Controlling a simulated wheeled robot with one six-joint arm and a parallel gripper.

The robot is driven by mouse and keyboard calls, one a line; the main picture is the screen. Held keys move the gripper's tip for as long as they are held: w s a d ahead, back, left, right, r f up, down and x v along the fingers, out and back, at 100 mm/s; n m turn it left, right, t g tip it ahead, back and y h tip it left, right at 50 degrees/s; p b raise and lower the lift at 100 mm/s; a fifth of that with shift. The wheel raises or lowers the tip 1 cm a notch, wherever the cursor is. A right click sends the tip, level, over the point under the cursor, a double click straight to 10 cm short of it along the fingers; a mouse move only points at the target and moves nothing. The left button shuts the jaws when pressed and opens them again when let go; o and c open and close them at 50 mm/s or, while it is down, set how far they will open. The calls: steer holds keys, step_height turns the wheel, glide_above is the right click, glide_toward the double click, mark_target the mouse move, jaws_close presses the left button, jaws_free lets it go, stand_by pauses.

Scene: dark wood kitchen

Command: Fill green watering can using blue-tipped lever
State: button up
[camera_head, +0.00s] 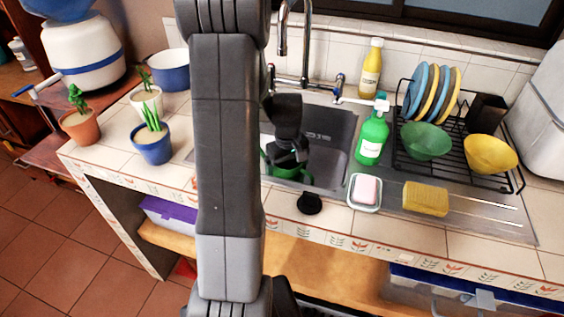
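A green object (290,174), which looks like the watering can, sits in the sink (343,128). My arm and gripper hide most of it. My gripper (287,160) points down over the sink, right above or at the green object. I cannot tell whether its fingers are open or shut, or whether they touch the can. The blue-tipped lever (339,84) is on the right side of the tap (282,45) behind the sink. The tap's spout arches above the sink's back edge.
A green soap bottle (373,137), a soap dish (364,204) and a yellow sponge (426,199) stand right of the sink, before a dish rack (456,150). A yellow bottle (372,68) stands behind. Potted plants (152,145) stand left. A black plug (309,203) lies in front.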

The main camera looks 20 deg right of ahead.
steer(key=w, duration=0.4)
steer(key=shift+a+f+p, duration=0.15)
steer(key=shift+f+p, duration=0.1)
steer(key=shift+p, duration=0.05)
steer(key=shift+f, duration=0.3)
steer(key=shift+f, duration=0.25)
steer(key=o, duration=0.9)
steer(key=shift+r, duration=0.1)
steer(key=shift+c, duration=0.2)
steer(key=shift+r, duration=0.1)
